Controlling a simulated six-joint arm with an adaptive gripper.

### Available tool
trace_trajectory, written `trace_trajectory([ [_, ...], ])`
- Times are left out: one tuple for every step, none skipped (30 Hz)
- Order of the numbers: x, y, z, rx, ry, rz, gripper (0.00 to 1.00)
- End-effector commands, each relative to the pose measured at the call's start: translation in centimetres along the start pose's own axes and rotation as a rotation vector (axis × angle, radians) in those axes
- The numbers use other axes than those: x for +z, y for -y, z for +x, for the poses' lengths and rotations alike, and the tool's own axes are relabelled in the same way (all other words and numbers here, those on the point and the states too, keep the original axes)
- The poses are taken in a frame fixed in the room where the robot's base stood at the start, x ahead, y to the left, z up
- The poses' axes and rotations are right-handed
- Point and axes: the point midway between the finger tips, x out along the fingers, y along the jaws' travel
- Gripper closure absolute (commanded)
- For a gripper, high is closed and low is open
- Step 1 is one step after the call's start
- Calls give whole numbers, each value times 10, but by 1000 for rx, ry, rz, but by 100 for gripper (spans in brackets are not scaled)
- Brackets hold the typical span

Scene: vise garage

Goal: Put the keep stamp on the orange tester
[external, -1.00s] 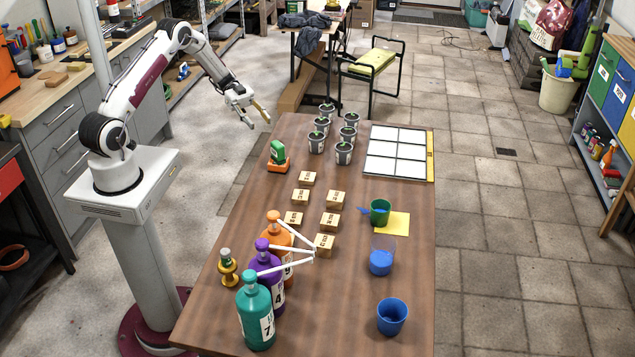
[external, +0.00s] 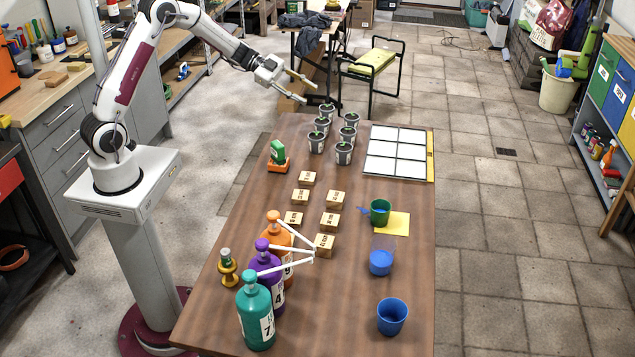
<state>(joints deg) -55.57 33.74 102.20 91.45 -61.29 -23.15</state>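My gripper (external: 308,92) is raised beyond the far left end of the table. Its two fingers are spread, with nothing between them. No label reading "keep" is legible, so I cannot tell for sure which thing is the keep stamp. A green piece on an orange base (external: 278,164) stands at the table's left edge, below and left of my gripper. A brass, knob-shaped piece with a greenish top (external: 228,268) stands near the front left. An orange pump bottle (external: 274,232) stands behind a purple one; I cannot tell whether it is the orange tester.
Purple (external: 267,280) and teal (external: 255,318) pump bottles stand at the front left. Several lettered wooden blocks (external: 331,222) fill the middle. Several seedling pots (external: 344,153) and a white six-panel tray (external: 395,153) are at the back. Green (external: 380,210) and blue (external: 392,318) cups stand right.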

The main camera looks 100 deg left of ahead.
Motion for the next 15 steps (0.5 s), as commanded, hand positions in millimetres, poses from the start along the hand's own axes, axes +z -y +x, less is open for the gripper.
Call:
trace_trajectory([
  [-16,5,4,-32,14,16,63],
  [-23,8,6,-51,24,22,63],
  [-32,12,8,-78,38,28,63],
  [-40,14,9,-99,47,33,63],
  [-47,17,10,-119,57,37,63],
  [-56,20,11,-144,70,41,63],
  [-63,22,11,-164,80,44,63],
  [-69,23,11,-183,90,45,63],
  [-78,25,11,-208,102,46,63],
  [-85,26,10,-226,111,47,63],
  [-91,26,9,-243,121,47,63],
  [-100,27,8,-266,133,45,63],
  [-106,27,7,-284,141,43,63],
  [-112,27,5,-300,151,40,63],
  [-120,26,3,-321,163,37,63],
])
